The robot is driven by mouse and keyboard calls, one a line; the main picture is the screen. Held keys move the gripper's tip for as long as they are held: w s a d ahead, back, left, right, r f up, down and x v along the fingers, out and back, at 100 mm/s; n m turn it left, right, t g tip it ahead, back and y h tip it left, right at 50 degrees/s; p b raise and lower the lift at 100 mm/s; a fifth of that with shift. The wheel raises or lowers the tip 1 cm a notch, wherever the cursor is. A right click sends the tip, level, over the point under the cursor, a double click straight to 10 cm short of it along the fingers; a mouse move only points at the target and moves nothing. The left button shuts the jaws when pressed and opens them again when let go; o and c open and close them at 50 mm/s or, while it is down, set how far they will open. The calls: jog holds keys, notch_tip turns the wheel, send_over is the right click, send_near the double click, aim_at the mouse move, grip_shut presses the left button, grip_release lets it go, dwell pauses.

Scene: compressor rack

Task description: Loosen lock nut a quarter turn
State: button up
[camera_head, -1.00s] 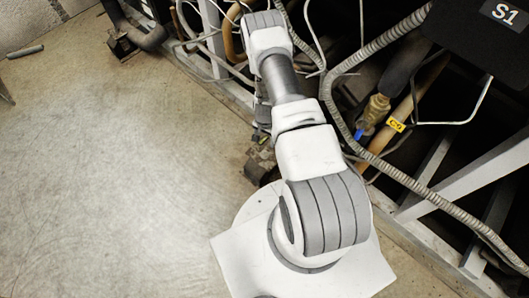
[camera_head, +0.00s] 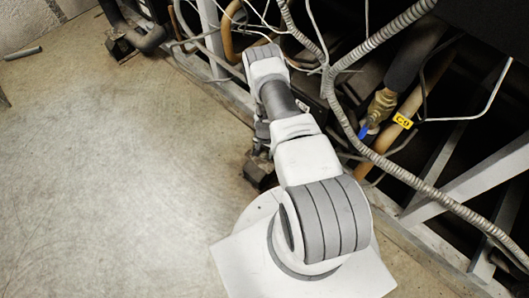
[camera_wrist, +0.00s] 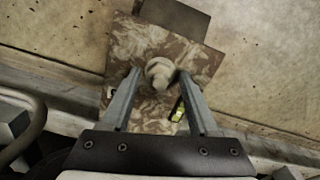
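In the wrist view, the lock nut (camera_wrist: 159,70) is a pale, worn nut on a bolt standing out from a mottled brown and grey metal plate (camera_wrist: 203,62). My gripper (camera_wrist: 160,76) has its two grey fingers spread, one on each side of the nut. The fingertips reach about level with the nut, with a narrow gap visible on each side. Whether either finger touches it is hard to tell. In the head view my own arm hides the gripper and nut.
A yellow-green mark (camera_wrist: 178,110) lies by the right finger. In the head view, a ribbed grey conduit (camera_head: 345,122), a blue-handled valve (camera_head: 364,131) and a yellow-tagged pipe (camera_head: 408,106) are right of my arm. Open concrete floor (camera_head: 110,170) lies to the left.

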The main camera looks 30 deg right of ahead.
grip_shut()
jog(key=shift+n, duration=0.4)
jog(key=n, duration=0.3)
jog(key=shift+n, duration=0.3)
jog(key=n, duration=0.4)
jog(key=shift+n, duration=0.3)
jog(key=n, duration=0.4)
jog(key=shift+n, duration=0.3)
jog(key=n, duration=0.4)
jog(key=shift+n, duration=0.4)
